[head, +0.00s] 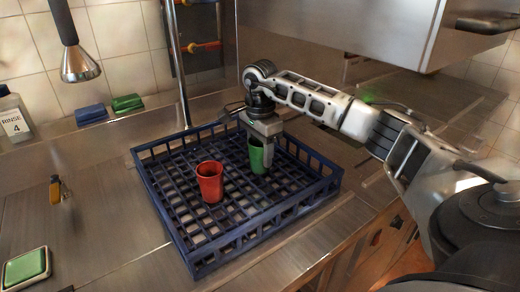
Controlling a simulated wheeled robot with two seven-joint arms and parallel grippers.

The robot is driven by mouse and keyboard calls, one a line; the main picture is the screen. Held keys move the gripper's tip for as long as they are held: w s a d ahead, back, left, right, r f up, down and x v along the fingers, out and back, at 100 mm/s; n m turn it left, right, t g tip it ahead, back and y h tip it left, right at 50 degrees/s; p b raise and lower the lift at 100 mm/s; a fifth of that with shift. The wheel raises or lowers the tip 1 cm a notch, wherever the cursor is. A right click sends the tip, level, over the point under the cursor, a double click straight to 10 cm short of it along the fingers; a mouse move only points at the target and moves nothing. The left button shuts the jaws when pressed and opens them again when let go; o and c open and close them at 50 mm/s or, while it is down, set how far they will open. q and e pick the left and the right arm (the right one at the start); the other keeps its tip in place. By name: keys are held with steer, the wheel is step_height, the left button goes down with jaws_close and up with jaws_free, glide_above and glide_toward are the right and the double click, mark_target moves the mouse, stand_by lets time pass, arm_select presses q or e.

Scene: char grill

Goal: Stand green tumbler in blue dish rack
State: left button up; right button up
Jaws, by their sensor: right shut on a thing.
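The green tumbler (257,157) is upright inside the blue dish rack (264,231), right of its middle. My right gripper (263,138) reaches down from above and is shut on the tumbler's upper part; the gripper hides part of the rim. I cannot tell whether the tumbler's base touches the rack floor. A red tumbler (210,183) stands upright in the same rack, to the left and nearer. My left gripper is not in view.
The rack sits on a steel counter (95,222). A spray head (80,64) hangs at upper left. Blue (91,114) and green (127,103) sponges lie at the back. A green pad in a tray (25,268) lies front left. A steel hood (380,25) overhangs upper right.

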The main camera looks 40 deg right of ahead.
steer(key=o, duration=1)
step_height(320, 180, up, 13)
steer(key=shift+r+p, duration=0.15)
steer(key=shift+p, duration=0.55)
